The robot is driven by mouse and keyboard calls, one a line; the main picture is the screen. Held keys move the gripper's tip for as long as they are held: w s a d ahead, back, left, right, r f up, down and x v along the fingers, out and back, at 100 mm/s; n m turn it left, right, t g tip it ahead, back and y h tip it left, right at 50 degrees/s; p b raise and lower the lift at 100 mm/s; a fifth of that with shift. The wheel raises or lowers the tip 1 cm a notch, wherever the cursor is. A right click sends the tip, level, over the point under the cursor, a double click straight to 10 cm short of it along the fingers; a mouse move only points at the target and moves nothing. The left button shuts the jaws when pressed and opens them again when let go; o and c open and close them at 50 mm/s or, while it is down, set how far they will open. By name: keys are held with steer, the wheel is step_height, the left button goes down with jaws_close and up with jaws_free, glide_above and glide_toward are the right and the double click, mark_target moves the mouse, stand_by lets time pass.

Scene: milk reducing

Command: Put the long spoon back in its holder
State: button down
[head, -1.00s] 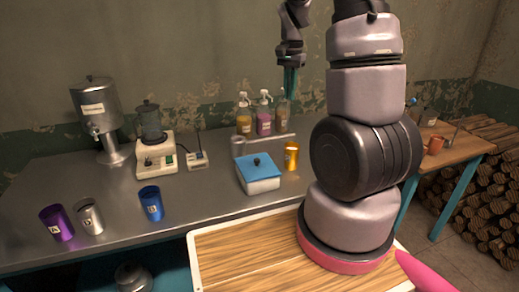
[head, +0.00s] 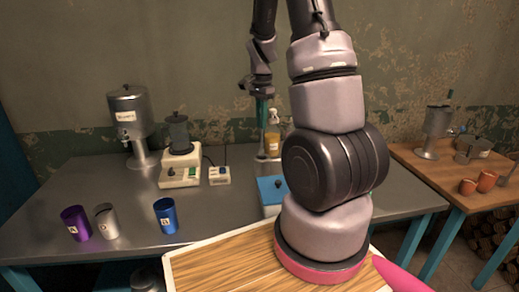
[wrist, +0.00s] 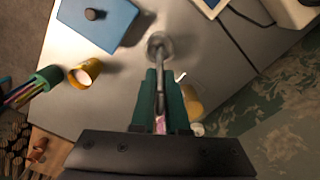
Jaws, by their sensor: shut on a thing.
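My gripper (head: 262,118) is above the back of the steel counter, fingers pointing down. Its green fingers also show in the wrist view (wrist: 160,110), close together around a thin grey handle, which I take for the long spoon (wrist: 161,78). The handle runs away from the fingers toward a round grey metal shape (wrist: 160,43). I cannot tell whether that shape is the spoon's bowl or a cup below it. The spoon's holder cannot be made out for certain. A blue-lidded box (head: 271,190) stands in front of the gripper, partly behind my arm.
A yellow bottle (head: 273,143) stands right beside the gripper. A yellow cup (wrist: 85,73) and a green cup with colored sticks (wrist: 48,76) are near the box. A blender (head: 180,150) and a steel dispenser (head: 131,118) stand left. Blue (head: 166,215) and purple (head: 75,222) cups are in front.

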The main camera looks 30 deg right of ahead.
mark_target(262, 148)
step_height(262, 148, down, 9)
steer(key=shift+d+f, duration=0.1)
steer(key=shift+f, duration=0.15)
stand_by(0.3)
steer(key=c, duration=0.9)
jaws_free()
step_height(262, 148, up, 12)
steer(key=shift+r, duration=0.15)
steer(key=s+a+r+n+t+y, duration=0.1)
steer(key=s+a+r+n+t, duration=0.2)
steer(key=r, duration=0.4)
steer(key=s+a+r+n+t+y, duration=0.1)
steer(key=s+a+r+n, duration=0.1)
steer(key=s+a+r, duration=0.5)
steer(key=s+a+r+n+t, duration=0.1)
steer(key=s+r+n, duration=0.1)
steer(key=s, duration=0.1)
steer(key=s+a+r+n+t, duration=0.1)
steer(key=s+r, duration=0.1)
steer(key=s, duration=0.1)
steer(key=s+a+r+n+t, duration=0.1)
steer(key=s+r+n, duration=0.1)
steer(key=s, duration=0.1)
steer(key=shift+s+a+r+n, duration=0.15)
steer(key=shift+s+r+n, duration=0.15)
steer(key=shift+s+r, duration=0.05)
